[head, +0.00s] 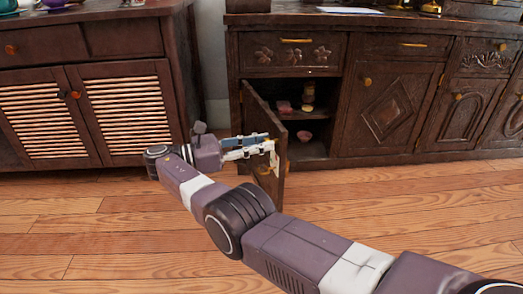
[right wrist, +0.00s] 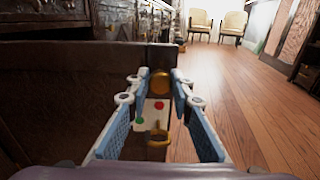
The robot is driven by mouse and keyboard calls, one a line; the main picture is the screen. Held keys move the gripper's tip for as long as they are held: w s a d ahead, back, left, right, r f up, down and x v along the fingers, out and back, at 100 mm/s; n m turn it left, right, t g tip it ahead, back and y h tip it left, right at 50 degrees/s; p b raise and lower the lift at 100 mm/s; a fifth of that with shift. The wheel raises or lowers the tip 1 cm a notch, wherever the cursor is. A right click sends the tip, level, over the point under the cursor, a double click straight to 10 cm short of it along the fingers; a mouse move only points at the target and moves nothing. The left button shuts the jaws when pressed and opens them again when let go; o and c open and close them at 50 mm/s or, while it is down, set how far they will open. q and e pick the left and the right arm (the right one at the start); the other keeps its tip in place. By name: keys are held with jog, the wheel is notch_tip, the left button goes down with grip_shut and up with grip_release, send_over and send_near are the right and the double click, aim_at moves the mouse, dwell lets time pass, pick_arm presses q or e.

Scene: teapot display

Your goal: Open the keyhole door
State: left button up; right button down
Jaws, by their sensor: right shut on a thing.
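The keyhole door (head: 262,115) is a dark wooden cabinet door, swung out into the room, with the cabinet's shelves showing beside it. My right gripper (head: 272,150) is at the door's outer face near its free edge. In the right wrist view the door (right wrist: 60,100) fills the left side. There my right gripper (right wrist: 160,88) is shut on a round gold knob (right wrist: 160,82). A pale plate with a red and a green dot (right wrist: 155,112) and a gold ring-like piece (right wrist: 158,140) show between the fingers. My left gripper is out of view.
A slatted cabinet (head: 85,110) stands at left; more cabinet doors (head: 390,105) stand at right. Wooden floor (head: 400,210) in front is clear. Chairs (right wrist: 234,26) stand far off in the wrist view.

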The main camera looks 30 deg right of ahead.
jog(key=shift+w+a, duration=0.1)
jog(key=shift+a, duration=0.05)
jog(key=c, duration=1.7)
grip_release()
notch_tip(320, 180, up, 10)
